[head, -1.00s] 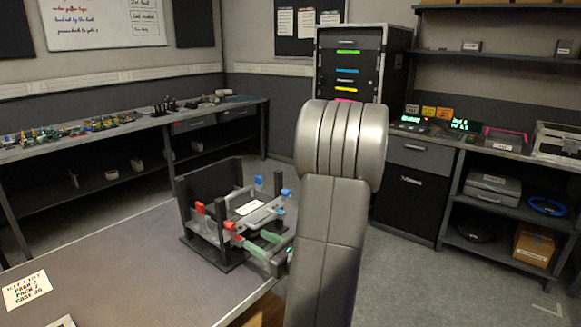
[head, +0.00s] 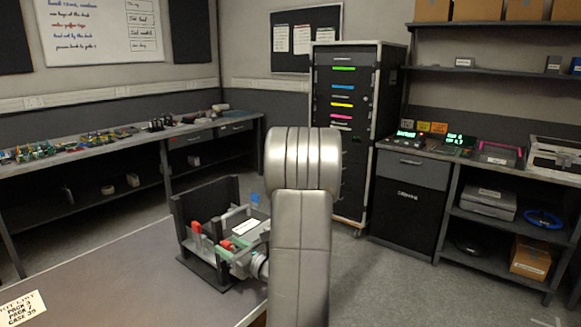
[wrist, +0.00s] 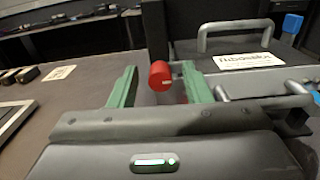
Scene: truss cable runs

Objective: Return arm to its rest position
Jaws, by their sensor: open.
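My arm (head: 302,235) rises in the foreground of the head view and hides part of the scene behind it. My gripper (wrist: 158,72) shows in the wrist view with its two green fingers apart and nothing clamped between them. A red cylinder (wrist: 160,78) appears between the fingers in that view, beyond them; I cannot tell whether it touches. A dark fixture (head: 205,212) with red parts and a white label stands on the table, just left of my arm.
The grey table (head: 130,280) holds a kit list card (head: 22,308). A drawer cabinet (head: 345,130) stands behind my arm. A long bench (head: 90,148) with small items runs along the left. Shelves with boxes stand at the right. Floor (head: 390,290) is clear right of my arm.

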